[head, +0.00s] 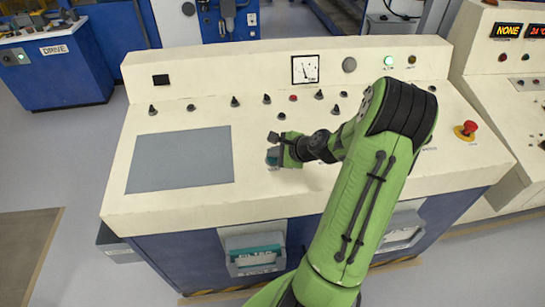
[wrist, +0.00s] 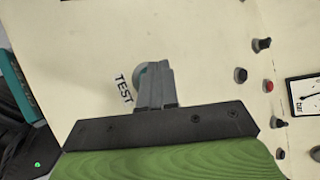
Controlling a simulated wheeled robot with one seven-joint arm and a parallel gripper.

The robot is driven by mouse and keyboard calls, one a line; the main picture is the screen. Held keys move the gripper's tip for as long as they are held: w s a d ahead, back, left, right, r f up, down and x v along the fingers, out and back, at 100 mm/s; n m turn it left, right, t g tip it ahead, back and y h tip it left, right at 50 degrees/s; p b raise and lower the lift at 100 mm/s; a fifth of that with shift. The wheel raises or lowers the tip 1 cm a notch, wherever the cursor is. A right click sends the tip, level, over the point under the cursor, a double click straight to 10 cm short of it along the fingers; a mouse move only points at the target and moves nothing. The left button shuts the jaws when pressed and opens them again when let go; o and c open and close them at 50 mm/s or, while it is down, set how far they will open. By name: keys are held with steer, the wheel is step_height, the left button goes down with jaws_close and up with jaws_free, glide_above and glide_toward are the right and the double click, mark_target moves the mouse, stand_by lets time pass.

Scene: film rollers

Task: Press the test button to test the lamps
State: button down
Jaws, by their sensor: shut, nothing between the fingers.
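The test button (wrist: 139,75) shows in the wrist view as a small grey-green rounded edge, mostly hidden behind my fingers. The printed TEST label (wrist: 123,88) is just left of them on the cream console top. My gripper (wrist: 154,70) is shut and empty, its fingertips over the button. I cannot tell whether they touch it. In the head view my gripper (head: 273,152) is low over the middle of the console (head: 330,75), right of the grey panel, and covers most of the button area. A green lamp (head: 389,61) glows at the console's back right.
Several black knobs (head: 235,101) and a red button (head: 293,98) stand behind my gripper, below a dial gauge (head: 305,69). A red emergency stop (head: 466,129) is at the right. The flat grey panel (head: 180,160) at left is clear.

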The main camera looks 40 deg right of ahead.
steer(key=shift+f, duration=0.35)
steer(key=shift+r, duration=0.1)
stand_by(0.4)
steer(key=shift+s+r+p, duration=0.1)
steer(key=shift+r+p, duration=0.6)
steer(key=shift+r, duration=0.15)
steer(key=r+p, duration=0.4)
steer(key=r, duration=0.1)
steer(key=shift+s+a+p, duration=0.2)
steer(key=shift+p, duration=0.1)
